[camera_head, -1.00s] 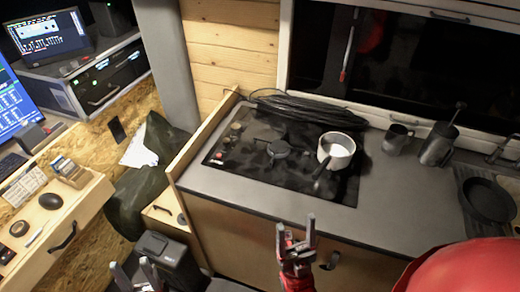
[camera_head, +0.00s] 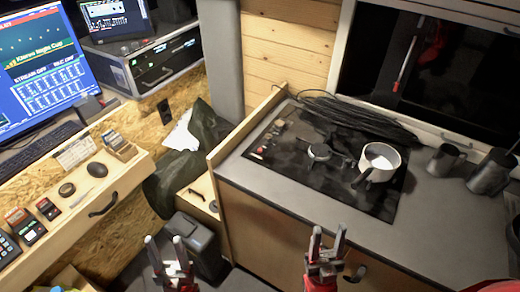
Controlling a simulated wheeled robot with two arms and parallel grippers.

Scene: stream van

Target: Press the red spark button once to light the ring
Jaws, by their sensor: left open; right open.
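The black hob (camera_head: 335,185) is set into the grey counter, right of centre. It has a few small knobs (camera_head: 279,123) along its left edge. A small reddish spot (camera_head: 259,152) shows near the hob's front left corner; it is too small to tell for sure that it is the red spark button. A burner ring (camera_head: 320,152) sits behind the middle of the hob, with no flame visible. My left gripper (camera_head: 165,241) is open and empty at the bottom, left of the counter. My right gripper (camera_head: 328,234) is open and empty in front of the counter's front edge.
A white pot (camera_head: 380,160) stands on the hob's right side, its dark handle toward the front. A black cable coil (camera_head: 360,118) lies behind the hob. Metal mugs (camera_head: 443,160) stand at right. A wooden side panel (camera_head: 230,140) borders the counter's left edge.

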